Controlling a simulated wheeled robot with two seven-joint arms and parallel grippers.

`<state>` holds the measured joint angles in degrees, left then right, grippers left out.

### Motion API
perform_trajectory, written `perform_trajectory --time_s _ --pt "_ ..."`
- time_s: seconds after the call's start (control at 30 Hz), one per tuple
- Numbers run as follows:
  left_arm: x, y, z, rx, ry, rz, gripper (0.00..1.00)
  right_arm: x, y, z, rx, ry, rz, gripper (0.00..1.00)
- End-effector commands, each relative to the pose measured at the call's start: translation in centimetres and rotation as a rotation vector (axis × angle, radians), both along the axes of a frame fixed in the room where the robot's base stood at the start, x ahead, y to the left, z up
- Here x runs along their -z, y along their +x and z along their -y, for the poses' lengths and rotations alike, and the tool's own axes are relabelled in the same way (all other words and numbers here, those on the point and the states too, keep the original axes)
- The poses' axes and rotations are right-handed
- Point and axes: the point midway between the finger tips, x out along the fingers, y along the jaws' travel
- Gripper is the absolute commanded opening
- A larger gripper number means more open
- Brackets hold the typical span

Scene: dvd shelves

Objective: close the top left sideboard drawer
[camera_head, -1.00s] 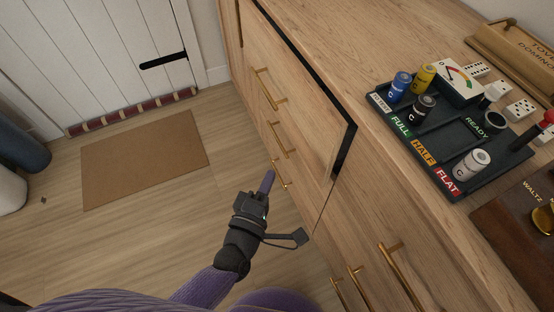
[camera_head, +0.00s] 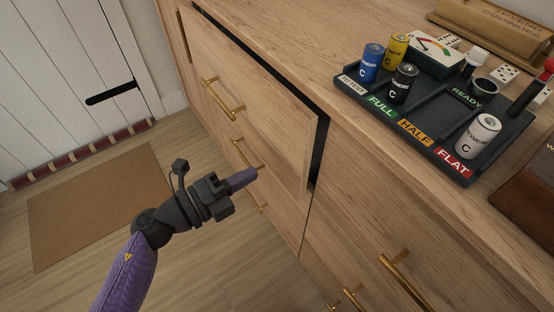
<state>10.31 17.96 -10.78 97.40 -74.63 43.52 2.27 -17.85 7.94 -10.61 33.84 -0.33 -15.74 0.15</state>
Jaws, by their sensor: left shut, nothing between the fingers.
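The top left sideboard drawer (camera_head: 250,100) stands out a little from the wooden sideboard, with a dark gap along its top and right edges. Its brass handle (camera_head: 222,100) is on the front face. My left gripper (camera_head: 254,174) is shut and empty. Its purple fingers point right, in front of the left drawer column, below and right of the top drawer's handle and near the second drawer's handle (camera_head: 245,160). I cannot tell whether the fingers touch the drawer front. My right gripper is not in view.
On the sideboard top, a dark battery tray (camera_head: 420,140) holds several batteries and a gauge. A wooden dominoes box (camera_head: 500,30) lies behind it. More brass handles (camera_head: 405,280) stick out at the lower right. A brown mat (camera_head: 95,205) lies on clear floor by the white door (camera_head: 70,70).

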Motion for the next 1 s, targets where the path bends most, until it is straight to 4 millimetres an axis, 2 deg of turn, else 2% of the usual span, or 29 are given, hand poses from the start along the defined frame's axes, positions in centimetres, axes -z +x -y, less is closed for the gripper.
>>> perform_trajectory --time_s 0.1,0.3,0.47,0.8,1.0 --pt "0.3 1.5 2.2 0.0 -0.004 0.0 0.0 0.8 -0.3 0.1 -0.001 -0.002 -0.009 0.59" --pt "0.2 3.2 4.8 0.0 -0.003 -0.001 0.0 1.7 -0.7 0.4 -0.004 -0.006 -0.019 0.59" --pt "0.1 3.8 5.6 -0.001 -0.003 -0.003 0.0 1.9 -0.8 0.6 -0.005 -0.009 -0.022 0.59" --pt "0.0 3.9 5.8 -0.001 -0.003 -0.003 0.0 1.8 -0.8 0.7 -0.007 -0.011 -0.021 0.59" --pt "-0.1 5.8 8.4 -0.002 -0.008 -0.003 0.0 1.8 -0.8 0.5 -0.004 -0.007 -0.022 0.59"
